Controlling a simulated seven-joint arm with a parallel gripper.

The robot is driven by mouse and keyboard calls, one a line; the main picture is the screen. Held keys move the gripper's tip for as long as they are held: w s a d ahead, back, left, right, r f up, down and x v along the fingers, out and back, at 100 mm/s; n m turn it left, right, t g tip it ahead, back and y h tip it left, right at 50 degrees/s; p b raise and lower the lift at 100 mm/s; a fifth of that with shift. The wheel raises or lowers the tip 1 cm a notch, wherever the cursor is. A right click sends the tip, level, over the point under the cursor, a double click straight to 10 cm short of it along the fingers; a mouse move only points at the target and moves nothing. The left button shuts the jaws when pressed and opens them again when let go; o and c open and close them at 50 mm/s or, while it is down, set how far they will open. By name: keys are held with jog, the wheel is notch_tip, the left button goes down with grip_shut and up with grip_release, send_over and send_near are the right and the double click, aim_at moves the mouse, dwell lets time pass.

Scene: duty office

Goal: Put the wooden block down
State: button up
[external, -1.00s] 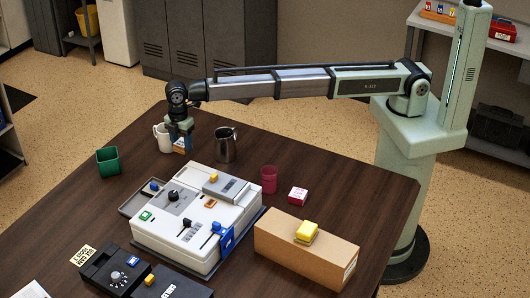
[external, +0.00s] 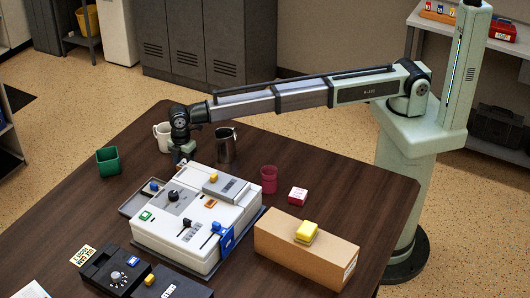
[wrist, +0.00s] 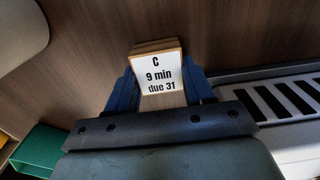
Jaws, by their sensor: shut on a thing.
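The wooden block (wrist: 171,97) is held between the blue fingers of my gripper (wrist: 160,90) in the wrist view. Its white label reads "C 9 min due 31", and a wooden edge shows along its top. In the external view my gripper (external: 182,157) is low over the dark table (external: 310,185), just behind the back left corner of the white console. The block is mostly hidden there, and I cannot tell whether it touches the table.
The white console (external: 180,236) stands close in front of my gripper. A red cup (external: 269,180) and a cardboard box (external: 290,250) stand farther right.

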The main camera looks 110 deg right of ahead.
jog(key=o, duration=1)
jog(key=shift+f, duration=0.1)
jog(key=shift+o, duration=0.2)
notch_tip(320, 180, up, 12)
